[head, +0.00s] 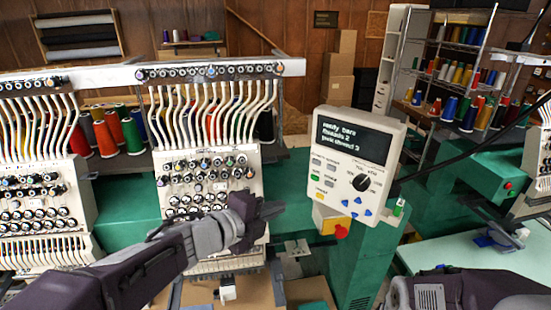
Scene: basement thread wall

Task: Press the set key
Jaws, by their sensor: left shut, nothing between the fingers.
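The control panel (353,165) is a cream box with a dark screen (352,137), standing right of centre. Below the screen are small grey keys, a green key (315,178), a yellow key (320,195), a black knob (361,182) and blue arrow keys (357,213). The key labels are too small to read, so I cannot tell which is the set key. My left gripper (272,208) is shut and empty, left of the panel and apart from it in the picture, in front of the embroidery head. My right arm shows at the bottom right; its gripper is out of view.
A red button (341,231) sits below the panel on a yellow mount. Embroidery heads (205,190) with many white thread tubes stand at the left. A black cable runs to the panel's right side. A pale green table (480,255) is at the right.

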